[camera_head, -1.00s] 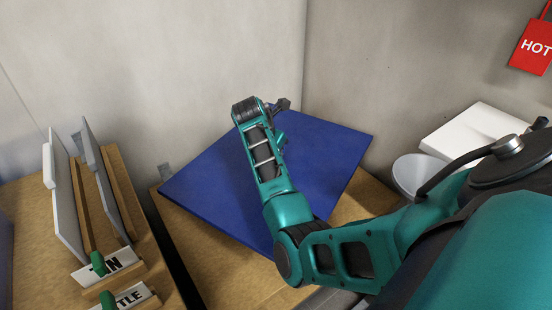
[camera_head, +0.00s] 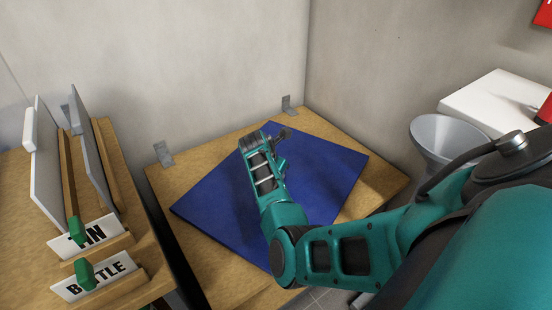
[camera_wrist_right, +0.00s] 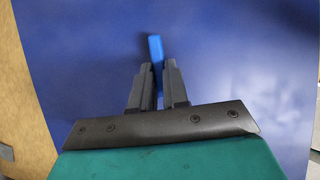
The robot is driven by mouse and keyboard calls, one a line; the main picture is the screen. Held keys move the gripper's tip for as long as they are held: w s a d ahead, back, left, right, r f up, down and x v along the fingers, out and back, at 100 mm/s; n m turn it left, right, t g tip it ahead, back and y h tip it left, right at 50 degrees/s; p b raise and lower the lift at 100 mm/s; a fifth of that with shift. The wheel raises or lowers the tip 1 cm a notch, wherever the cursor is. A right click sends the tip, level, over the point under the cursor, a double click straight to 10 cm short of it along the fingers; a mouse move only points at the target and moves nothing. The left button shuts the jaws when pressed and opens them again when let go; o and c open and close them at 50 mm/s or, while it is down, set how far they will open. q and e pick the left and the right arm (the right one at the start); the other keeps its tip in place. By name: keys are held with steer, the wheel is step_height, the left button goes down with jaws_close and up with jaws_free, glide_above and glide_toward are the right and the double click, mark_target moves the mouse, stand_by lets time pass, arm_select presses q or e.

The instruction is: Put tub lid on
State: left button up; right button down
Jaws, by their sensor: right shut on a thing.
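A large flat blue square lid (camera_head: 215,205) lies level over the wooden top in the head view, turned at an angle to its edges. It fills most of the right wrist view (camera_wrist_right: 250,70). A brighter blue grip (camera_wrist_right: 155,47) stands on the lid. My right gripper (camera_wrist_right: 157,68) is shut on this grip; in the head view the gripper (camera_head: 281,138) is over the far half of the lid. I cannot tell whether the lid touches anything below. No tub shows apart from the lid. My left gripper is out of view.
The wooden top (camera_head: 165,180) has grey brackets (camera_head: 164,154) against the wall. At left a wooden rack (camera_head: 150,285) holds upright boards and signs. At right are a grey funnel-shaped bowl (camera_head: 445,135) and a white block (camera_head: 495,95). Walls close off the back.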

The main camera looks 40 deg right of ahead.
steer(key=shift+w, duration=0.1)
steer(key=c, duration=1.6)
jaws_free()
steer(key=shift+f, duration=0.25)
steer(key=o, duration=0.5)
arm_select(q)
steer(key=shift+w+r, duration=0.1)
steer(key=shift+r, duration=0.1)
arm_select(e)
steer(key=shift+r, duration=0.1)
steer(key=shift+a+r+p, duration=0.1)
steer(key=shift+r+p, duration=0.25)
arm_select(q)
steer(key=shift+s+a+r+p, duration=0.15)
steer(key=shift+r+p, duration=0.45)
steer(key=shift+p, duration=0.3)
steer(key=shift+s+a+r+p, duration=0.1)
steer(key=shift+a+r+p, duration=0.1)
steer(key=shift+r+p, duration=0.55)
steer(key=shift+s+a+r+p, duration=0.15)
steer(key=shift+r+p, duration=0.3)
steer(key=shift+p, duration=0.6)
arm_select(e)
steer(key=shift+v, duration=5.7)
